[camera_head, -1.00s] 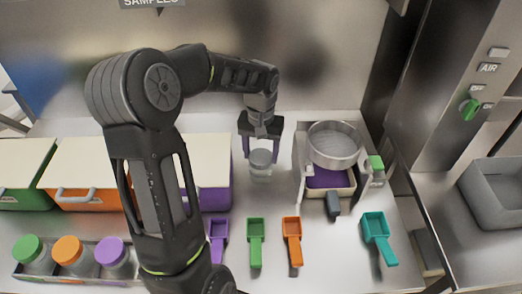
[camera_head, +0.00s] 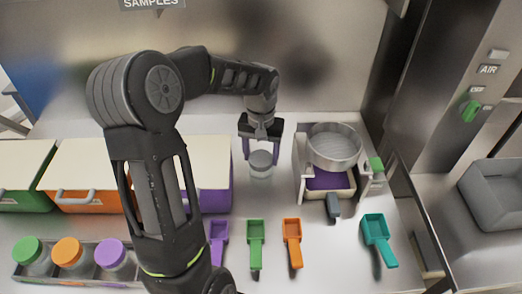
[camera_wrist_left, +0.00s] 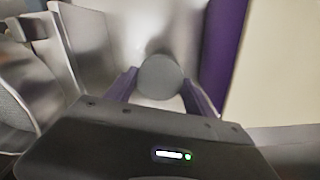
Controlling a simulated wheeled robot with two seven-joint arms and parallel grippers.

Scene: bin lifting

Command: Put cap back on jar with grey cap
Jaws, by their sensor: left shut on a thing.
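A clear jar (camera_head: 260,172) stands on the steel counter between the purple bin and the sieve device. A grey cap (camera_head: 261,158) is at the top of the jar; in the left wrist view the round grey cap (camera_wrist_left: 160,77) sits between the two purple fingers. My left gripper (camera_head: 262,155) points down from above and is shut on the cap. Whether the cap is seated on the jar or just above it cannot be told. The jar is mostly hidden under the cap in the wrist view. My right gripper is not in view.
A purple bin (camera_head: 217,190) is close left of the jar, and a sieve (camera_head: 334,145) on a stand is close right. Purple, green, orange and teal (camera_head: 376,230) scoops lie in front. Jars with coloured caps stand in a rack (camera_head: 62,277) at front left.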

